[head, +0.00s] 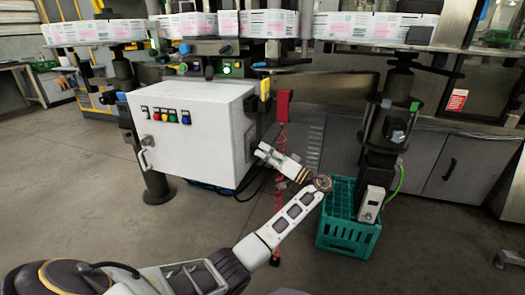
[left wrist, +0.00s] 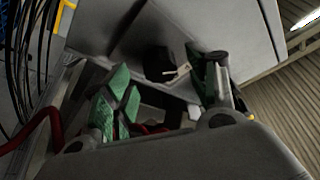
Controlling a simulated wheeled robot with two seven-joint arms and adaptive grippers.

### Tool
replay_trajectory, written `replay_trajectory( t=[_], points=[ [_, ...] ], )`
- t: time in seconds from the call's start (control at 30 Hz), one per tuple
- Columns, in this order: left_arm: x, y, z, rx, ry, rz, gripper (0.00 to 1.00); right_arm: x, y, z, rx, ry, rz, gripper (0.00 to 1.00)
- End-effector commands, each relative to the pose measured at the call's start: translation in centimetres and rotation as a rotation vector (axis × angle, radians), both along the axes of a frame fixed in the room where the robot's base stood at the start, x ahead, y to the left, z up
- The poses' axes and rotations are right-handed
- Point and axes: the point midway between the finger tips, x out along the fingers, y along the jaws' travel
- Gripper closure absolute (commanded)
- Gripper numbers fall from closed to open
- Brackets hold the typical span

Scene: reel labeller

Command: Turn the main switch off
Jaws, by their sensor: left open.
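The white control cabinet (head: 200,130) stands left of centre in the head view, its right side facing my left gripper. My left gripper (head: 260,152) is close to that side, at its lower part. In the left wrist view the gripper (left wrist: 162,85) is open, with green pads on its fingers. Between and beyond the fingertips a small black switch-like part (left wrist: 157,64) with a pale tab sits against the pale cabinet wall (left wrist: 190,25). I cannot tell whether the fingers touch it, or its exact setting. My right gripper is not in view.
A green crate (head: 345,238) stands on the floor right of my left arm, by a dark machine column (head: 380,155). A red hanging part (head: 283,104) is right of the cabinet. Cables (left wrist: 25,60) run left in the left wrist view.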

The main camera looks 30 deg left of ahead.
Motion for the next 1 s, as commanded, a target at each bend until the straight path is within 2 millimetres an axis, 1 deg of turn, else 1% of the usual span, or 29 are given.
replay_trajectory(
  t=[0.4,0.53,0.73,1.0],
  points=[
    [0.1,-5.9,-2.0,-0.002,0.002,-0.002,0.42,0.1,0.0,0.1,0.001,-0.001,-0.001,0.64],
    [0.1,-7.5,-2.6,-0.002,0.002,-0.002,0.42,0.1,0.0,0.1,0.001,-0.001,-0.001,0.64],
    [0.2,-9.0,-3.1,-0.002,0.002,-0.002,0.42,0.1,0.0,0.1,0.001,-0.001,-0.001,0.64],
    [0.1,-9.5,-3.3,-0.001,0.001,0.000,0.42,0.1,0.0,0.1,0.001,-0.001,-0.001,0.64]
  ],
)
